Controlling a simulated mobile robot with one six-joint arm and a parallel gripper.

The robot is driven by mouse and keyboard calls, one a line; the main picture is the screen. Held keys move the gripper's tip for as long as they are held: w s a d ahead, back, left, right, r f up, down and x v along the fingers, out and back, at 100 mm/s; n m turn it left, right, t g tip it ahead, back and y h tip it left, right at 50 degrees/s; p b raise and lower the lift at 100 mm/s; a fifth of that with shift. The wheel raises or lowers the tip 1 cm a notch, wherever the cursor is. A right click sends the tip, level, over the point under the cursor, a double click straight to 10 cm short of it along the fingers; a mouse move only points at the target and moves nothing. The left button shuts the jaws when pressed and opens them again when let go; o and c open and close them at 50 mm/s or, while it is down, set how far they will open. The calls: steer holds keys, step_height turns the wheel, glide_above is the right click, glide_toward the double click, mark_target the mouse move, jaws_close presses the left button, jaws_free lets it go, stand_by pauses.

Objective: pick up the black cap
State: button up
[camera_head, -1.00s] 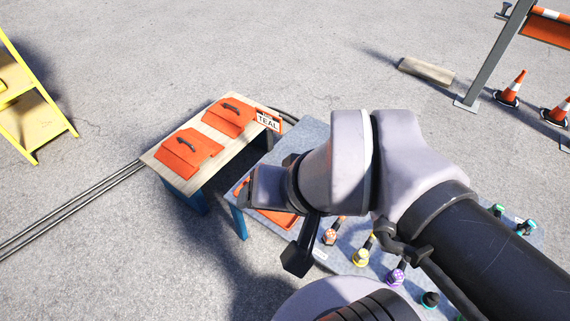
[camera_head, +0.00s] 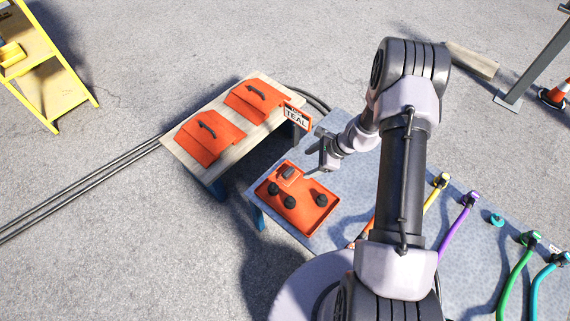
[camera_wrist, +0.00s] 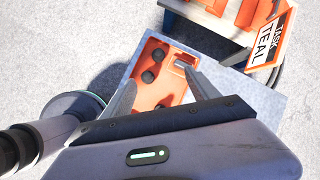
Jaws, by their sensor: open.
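Three round black caps lie in an orange tray (camera_head: 312,228) on the grey table. In the head view one cap is at the left (camera_head: 274,188), one is in the lower middle (camera_head: 290,202) and one is at the right (camera_head: 321,199). My gripper (camera_head: 318,163) is above the tray's upper right side, open and empty. In the wrist view its fingers (camera_wrist: 160,80) spread over the tray; two caps show near the left finger, the upper cap (camera_wrist: 158,54) and the lower cap (camera_wrist: 148,76). The third is mostly hidden there.
A small orange block with a dark top (camera_head: 289,174) sits in the tray. A TEAL sign (camera_head: 296,117) stands beside a wooden bench (camera_head: 262,112) with two orange lids. Coloured cables, including a purple cable (camera_head: 458,220), stand on the table's right side.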

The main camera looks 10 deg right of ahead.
mark_target(292, 199)
steer(key=s+d+f+m, duration=0.1)
steer(key=s+f+m, duration=0.25)
steer(key=f, duration=0.85)
steer(key=b+x, duration=0.1)
steer(key=x, duration=0.2)
steer(key=b+x, duration=0.2)
steer(key=x, duration=0.2)
steer(key=s+b+x, duration=0.1)
steer(key=x, duration=0.2)
steer(key=shift+f, duration=0.5)
steer(key=b+x, duration=0.1)
steer(key=x, duration=0.2)
steer(key=b+x, duration=0.2)
steer(key=x, duration=0.1)
steer(key=shift+a, duration=0.25)
steer(key=shift+r, duration=0.15)
steer(key=shift+s, duration=0.1)
steer(key=shift+c, duration=0.9)
jaws_close()
